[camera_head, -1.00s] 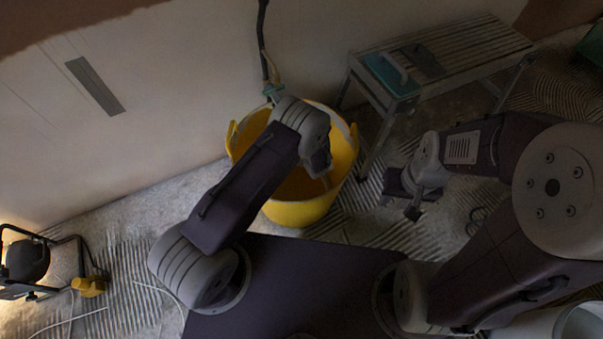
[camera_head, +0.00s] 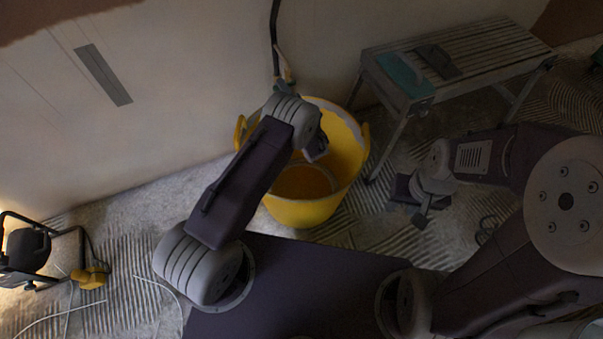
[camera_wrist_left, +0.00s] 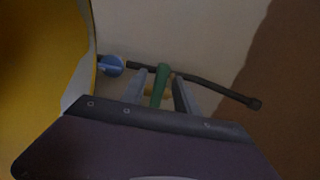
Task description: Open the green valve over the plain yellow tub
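The yellow tub (camera_head: 302,213) stands on the floor against the wall in the head view, with a dark pipe (camera_head: 275,40) coming down behind it. In the left wrist view the tub (camera_wrist_left: 38,70) fills the left side. The green valve handle (camera_wrist_left: 160,82) stands between the two fingers of my left gripper (camera_wrist_left: 163,92). The fingers look apart, with gaps beside the handle. A blue valve (camera_wrist_left: 112,66) sits on the pipe to the left. In the head view my left wrist hides most of this. My right gripper (camera_head: 421,216) hangs low over the floor; its fingers are unclear.
A slatted bench (camera_head: 470,60) with a teal-handled tool (camera_head: 404,76) stands right of the tub. A work lamp (camera_head: 28,250) stands at the far left, near a cable (camera_head: 68,312) on the floor. The floor between lamp and tub is mostly clear.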

